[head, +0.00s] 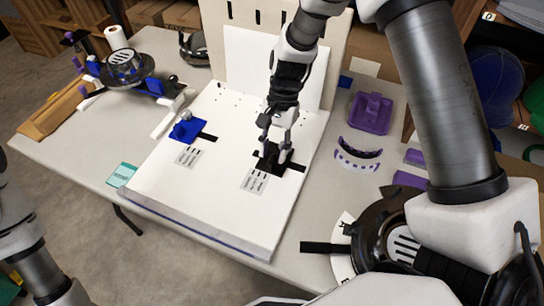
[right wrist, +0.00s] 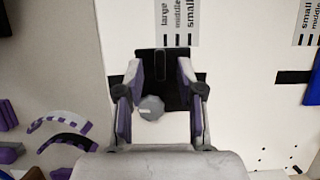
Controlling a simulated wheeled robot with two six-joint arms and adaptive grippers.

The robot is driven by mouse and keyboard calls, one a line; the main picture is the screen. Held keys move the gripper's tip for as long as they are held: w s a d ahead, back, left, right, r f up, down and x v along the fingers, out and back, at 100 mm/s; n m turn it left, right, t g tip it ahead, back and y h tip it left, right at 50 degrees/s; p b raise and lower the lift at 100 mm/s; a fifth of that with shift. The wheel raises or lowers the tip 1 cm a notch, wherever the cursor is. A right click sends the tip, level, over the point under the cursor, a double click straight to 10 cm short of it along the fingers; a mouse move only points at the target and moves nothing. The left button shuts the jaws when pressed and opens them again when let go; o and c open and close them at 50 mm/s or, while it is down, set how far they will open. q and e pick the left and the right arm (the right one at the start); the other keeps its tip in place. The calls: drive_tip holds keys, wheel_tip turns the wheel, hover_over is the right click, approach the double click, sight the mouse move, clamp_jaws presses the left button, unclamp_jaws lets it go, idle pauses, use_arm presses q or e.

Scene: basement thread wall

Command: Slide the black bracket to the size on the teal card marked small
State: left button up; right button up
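The black bracket (head: 268,162) sits on a dark slot in the white board, below my right gripper (head: 275,146). In the right wrist view, the black bracket (right wrist: 172,62) has an upright tab and a grey knob (right wrist: 151,108). My right gripper (right wrist: 162,72) has its fingers apart on either side of the tab, with gaps showing. A label (right wrist: 177,18) beside the bracket reads large, middle, small, with a dark mark under each word. The teal card (head: 122,174) lies at the table's left front; its writing is too small to read. My left gripper is out of view.
A blue bracket (head: 188,128) sits on another slot left of the black one, with its own label (head: 188,156). Purple parts (head: 370,112) lie right of the board (head: 215,215). A white upright panel (head: 262,62) stands behind. The board's front is clear.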

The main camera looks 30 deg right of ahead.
drive_tip(key=v, duration=0.9)
